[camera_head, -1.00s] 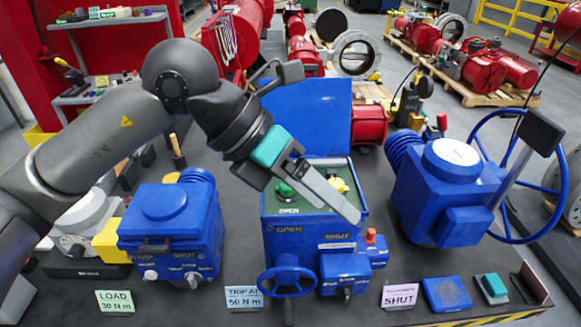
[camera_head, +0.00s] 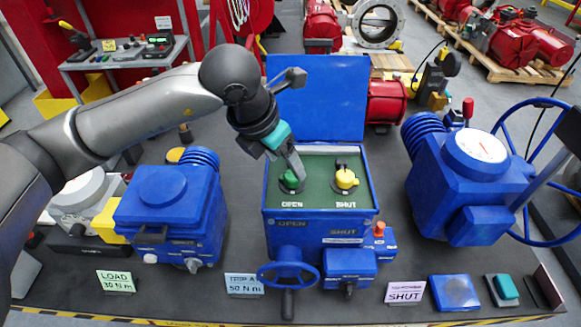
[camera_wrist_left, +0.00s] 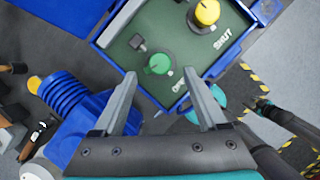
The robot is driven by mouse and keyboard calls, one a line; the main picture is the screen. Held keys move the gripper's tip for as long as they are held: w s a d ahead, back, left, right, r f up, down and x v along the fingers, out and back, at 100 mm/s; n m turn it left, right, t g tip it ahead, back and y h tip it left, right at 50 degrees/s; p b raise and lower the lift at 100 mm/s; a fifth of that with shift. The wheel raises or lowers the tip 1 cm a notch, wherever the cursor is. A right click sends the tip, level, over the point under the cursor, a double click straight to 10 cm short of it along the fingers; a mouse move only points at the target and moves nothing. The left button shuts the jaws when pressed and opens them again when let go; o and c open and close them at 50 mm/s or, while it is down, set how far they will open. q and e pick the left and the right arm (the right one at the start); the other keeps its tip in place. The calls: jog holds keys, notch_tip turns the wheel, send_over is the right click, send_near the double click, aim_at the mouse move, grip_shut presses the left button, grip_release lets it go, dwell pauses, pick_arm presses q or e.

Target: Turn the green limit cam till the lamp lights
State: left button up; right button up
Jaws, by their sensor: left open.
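The green limit cam (camera_head: 290,182) sits on the green panel of the central blue actuator, above the OPEN label. It also shows in the left wrist view (camera_wrist_left: 158,64). The yellow cam (camera_head: 346,178) is to its right, above SHUT. My left gripper (camera_head: 299,175) is at the green cam, partly covering it in the head view. In the left wrist view, the open fingers (camera_wrist_left: 160,78) lie either side of the cam's line, and I see no grip on it. Contact cannot be told. I cannot tell which part is the lamp or whether it is lit.
A blue actuator (camera_head: 172,205) stands at left and another with a dial (camera_head: 463,183) at right. A raised blue cover (camera_head: 316,98) is behind the panel. A small handwheel (camera_head: 288,275) and red-orange knob (camera_head: 379,230) are in front. A blue box (camera_head: 455,292) lies front right.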

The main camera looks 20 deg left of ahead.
aim_at(292, 175)
pick_arm(q)
jog(key=x, duration=0.5)
jog(key=shift+r, duration=0.1)
grip_shut()
dwell(0.5)
